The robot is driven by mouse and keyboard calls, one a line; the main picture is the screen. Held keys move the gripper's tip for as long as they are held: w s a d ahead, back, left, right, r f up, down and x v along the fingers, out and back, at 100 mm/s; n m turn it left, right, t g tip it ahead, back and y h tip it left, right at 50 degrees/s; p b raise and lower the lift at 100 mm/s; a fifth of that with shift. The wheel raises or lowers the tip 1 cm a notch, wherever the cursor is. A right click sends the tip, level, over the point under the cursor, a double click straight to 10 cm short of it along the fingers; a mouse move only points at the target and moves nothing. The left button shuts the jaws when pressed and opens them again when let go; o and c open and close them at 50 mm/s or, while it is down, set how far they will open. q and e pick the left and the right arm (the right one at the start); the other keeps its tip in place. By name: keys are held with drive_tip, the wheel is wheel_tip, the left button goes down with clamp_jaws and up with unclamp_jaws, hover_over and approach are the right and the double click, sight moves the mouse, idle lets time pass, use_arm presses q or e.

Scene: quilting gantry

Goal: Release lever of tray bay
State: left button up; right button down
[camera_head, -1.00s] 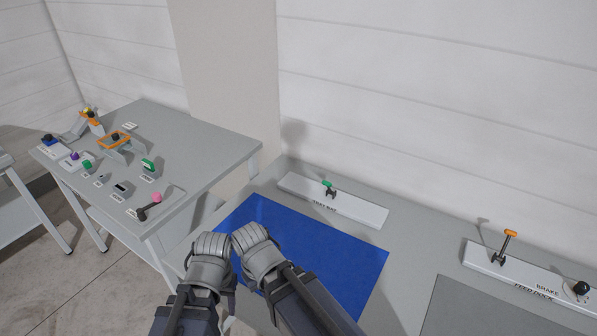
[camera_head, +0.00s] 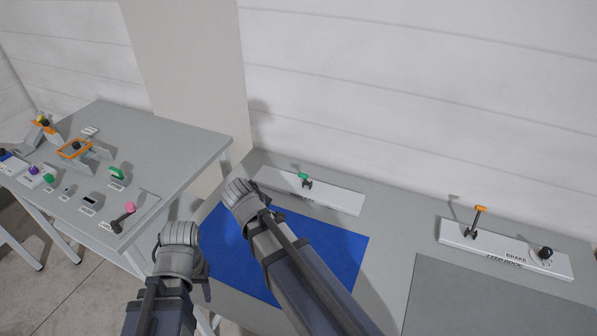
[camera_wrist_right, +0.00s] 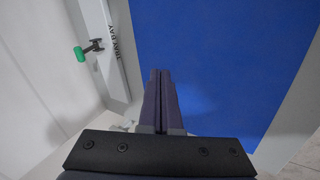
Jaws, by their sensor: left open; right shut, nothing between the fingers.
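The tray bay lever has a green handle (camera_head: 303,176) on a short dark arm. It stands on a white panel (camera_head: 338,199) at the back of the bench, behind the blue mat. The green handle also shows at the upper left of the right wrist view (camera_wrist_right: 80,54), beside the panel lettered TRAY BAY (camera_wrist_right: 128,84). My right gripper (camera_head: 238,190) is near the panel's left end, apart from the lever. In the wrist view its fingers (camera_wrist_right: 160,74) are together and empty, over the mat's edge. My left gripper (camera_head: 180,234) is lower left, open; its fingertips are mostly hidden.
The blue mat (camera_head: 338,252) lies flat on the grey bench. A second white panel (camera_head: 510,250) at right carries an orange-handled lever (camera_head: 479,211) and a black knob (camera_head: 545,253). A separate table (camera_head: 175,140) at left holds several small fixtures. The wall is close behind the bench.

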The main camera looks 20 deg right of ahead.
use_arm(q)
wheel_tip(320, 180, up, 2)
drive_tip(key=shift+r+p, duration=0.1)
drive_tip(key=shift+p, duration=0.45)
use_arm(e)
drive_tip(key=w+d+r+n+t+h, duration=0.2)
drive_tip(key=w+d+r, duration=0.3)
drive_tip(key=w+d, duration=0.1)
drive_tip(key=shift+w+d+r, duration=0.15)
drive_tip(key=shift+d+r, duration=0.15)
drive_tip(key=shift+d, duration=0.6)
use_arm(q)
wheel_tip(320, 180, down, 8)
drive_tip(key=b, duration=0.8)
use_arm(e)
drive_tip(key=d+r+x, duration=0.1)
drive_tip(key=x, duration=1.2)
drive_tip(key=shift+w+d, duration=0.15)
drive_tip(key=shift+w, duration=0.4)
drive_tip(key=shift+r, duration=0.15)
